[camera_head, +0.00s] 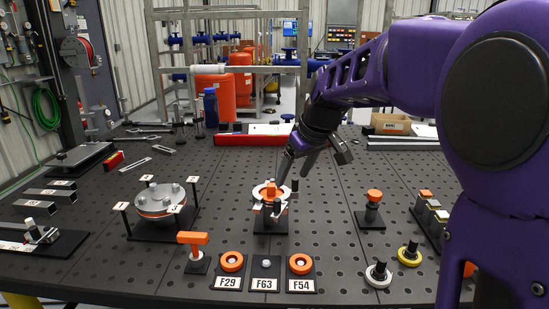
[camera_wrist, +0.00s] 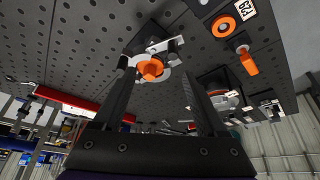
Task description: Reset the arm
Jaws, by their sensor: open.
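My purple arm reaches in from the right of the head view. My gripper (camera_head: 288,170) points down and toward the table's middle, over a fixture with an orange knob and a light ring (camera_head: 271,190). In the wrist view my gripper (camera_wrist: 155,68) has its two dark fingers spread wide. The orange knob (camera_wrist: 151,68) shows between and beyond the fingertips, with a pale ring and clamp pieces around it. The head view does not show clearly whether a finger touches the fixture.
The perforated dark table (camera_head: 330,220) holds a round flanged fixture (camera_head: 158,200), an orange T-handle (camera_head: 193,239), labelled orange rings (camera_head: 300,264), an orange-capped post (camera_head: 374,197) and a yellow ring (camera_head: 409,254). A red tray (camera_head: 248,139) lies behind. Table room right of the fixture is clear.

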